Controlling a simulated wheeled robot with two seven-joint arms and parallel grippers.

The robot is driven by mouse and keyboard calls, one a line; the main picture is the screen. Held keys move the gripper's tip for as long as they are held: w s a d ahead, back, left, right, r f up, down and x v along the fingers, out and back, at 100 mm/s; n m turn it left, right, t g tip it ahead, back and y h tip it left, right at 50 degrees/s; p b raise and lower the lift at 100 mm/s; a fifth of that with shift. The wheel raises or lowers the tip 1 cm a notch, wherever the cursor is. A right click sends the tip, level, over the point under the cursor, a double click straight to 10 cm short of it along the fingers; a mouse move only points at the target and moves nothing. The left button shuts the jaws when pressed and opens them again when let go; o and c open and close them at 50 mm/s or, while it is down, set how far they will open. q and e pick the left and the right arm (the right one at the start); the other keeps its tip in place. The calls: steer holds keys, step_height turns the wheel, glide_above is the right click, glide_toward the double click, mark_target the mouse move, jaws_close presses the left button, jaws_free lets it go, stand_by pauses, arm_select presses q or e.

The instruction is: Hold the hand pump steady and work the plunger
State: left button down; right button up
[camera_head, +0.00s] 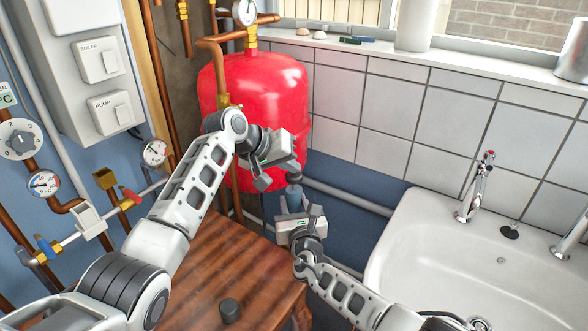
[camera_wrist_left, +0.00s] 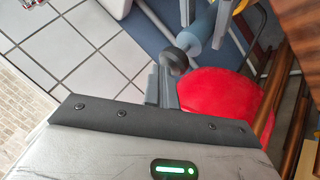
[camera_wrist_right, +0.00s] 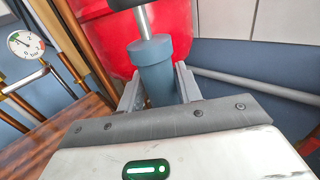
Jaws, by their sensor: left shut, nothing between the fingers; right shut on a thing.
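The hand pump (camera_head: 295,192) has a blue-grey barrel, a thin metal rod and a dark round knob. It stands roughly upright in front of the red tank. My right gripper (camera_head: 298,209) is shut around the barrel, which shows between its fingers in the right wrist view (camera_wrist_right: 153,76). The rod rises out of the barrel's top there. My left gripper (camera_head: 264,184) is shut and empty, up and left of the pump. In the left wrist view the dark knob (camera_wrist_left: 172,62) lies just beyond the left fingertips. Whether they touch it is unclear.
The red tank (camera_head: 262,85) with copper pipes stands behind the grippers. A wooden table (camera_head: 190,290) is below, with a small dark cylinder (camera_head: 230,310) on it. A white sink (camera_head: 450,250) is at right. Valves, gauges and switch boxes (camera_head: 100,62) line the left wall.

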mark_target(290, 176)
arm_select(q)
steer(key=shift+r, duration=1.15)
steer(key=shift+r, duration=0.15)
step_height(290, 176, up, 5)
steer(key=shift+f, duration=0.1)
arm_select(e)
steer(key=o, duration=1.1)
steer(key=shift+o, duration=0.2)
